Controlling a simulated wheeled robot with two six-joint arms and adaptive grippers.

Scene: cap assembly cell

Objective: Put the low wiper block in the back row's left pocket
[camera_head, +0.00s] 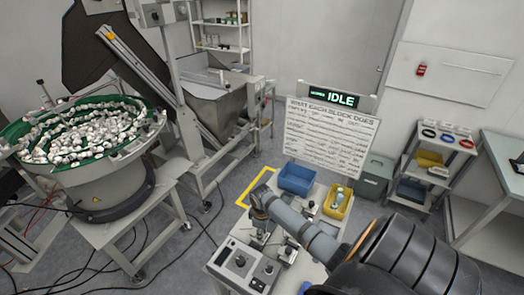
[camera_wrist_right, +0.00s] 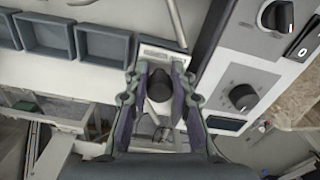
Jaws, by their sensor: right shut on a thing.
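My right gripper (camera_wrist_right: 160,92) points down over the bench in the right wrist view, its two fingers shut on a dark, rounded piece (camera_wrist_right: 159,88), which I take to be the wiper block. The fingers hide much of it, so its height is unclear. A pale slotted plate (camera_wrist_right: 152,53) lies just beyond the fingertips. Grey square pockets lie to the left: one nearer (camera_wrist_right: 105,46) and one farther left (camera_wrist_right: 45,36). In the head view my right gripper (camera_head: 262,236) is small and partly hidden by my arm. My left gripper is not in view.
A control box with knobs (camera_head: 243,268) stands at the bench front, close right of the gripper in the wrist view (camera_wrist_right: 262,75). A blue bin (camera_head: 296,177) and a yellow bin (camera_head: 337,207) sit at the back. The display (camera_head: 334,99) reads IDLE.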

